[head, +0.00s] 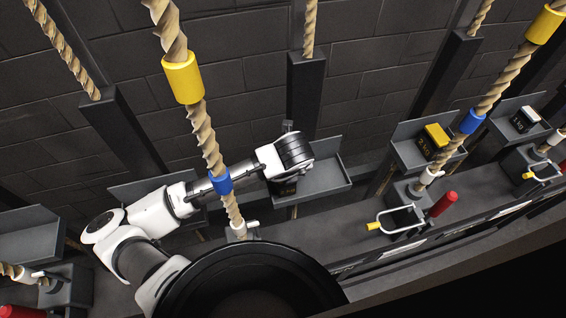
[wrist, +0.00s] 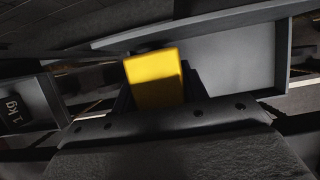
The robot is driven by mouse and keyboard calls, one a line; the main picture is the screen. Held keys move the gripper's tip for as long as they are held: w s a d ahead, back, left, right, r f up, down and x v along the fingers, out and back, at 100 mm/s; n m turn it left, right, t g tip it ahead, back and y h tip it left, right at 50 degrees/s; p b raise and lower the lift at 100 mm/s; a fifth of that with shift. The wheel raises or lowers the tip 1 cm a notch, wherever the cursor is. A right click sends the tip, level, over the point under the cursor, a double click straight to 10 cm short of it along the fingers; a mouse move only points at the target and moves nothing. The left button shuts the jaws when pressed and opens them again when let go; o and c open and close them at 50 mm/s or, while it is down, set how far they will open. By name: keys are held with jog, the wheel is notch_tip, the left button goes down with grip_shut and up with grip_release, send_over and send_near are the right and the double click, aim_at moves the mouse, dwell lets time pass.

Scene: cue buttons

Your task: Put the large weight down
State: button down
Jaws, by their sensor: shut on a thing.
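My gripper (head: 288,172) is at the tray (head: 325,182) in the middle of the head view. It is shut on a large weight, a dark block (head: 284,187) with faint yellow marking, mostly hidden under the gripper. In the wrist view the weight's yellow top (wrist: 153,80) shows between the dark fingers, with the grey tray (wrist: 238,70) beside and behind it. The weight is over or in the left part of the tray. I cannot tell whether its underside touches the tray floor.
A yellow-topped 2 kg weight (head: 436,140) and a white-topped 1 kg weight (head: 523,119) sit on trays to the right. A 1 kg weight (wrist: 15,112) shows left in the wrist view. A rope (head: 205,140) hangs near my arm. The tray's right part is empty.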

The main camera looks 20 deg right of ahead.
jog(key=shift+f, duration=0.25)
jog(key=shift+f, duration=0.15)
jog(key=c, duration=0.8)
grip_release()
jog(key=shift+f, duration=0.1)
jog(key=shift+o, duration=0.2)
jog(key=v, duration=1.2)
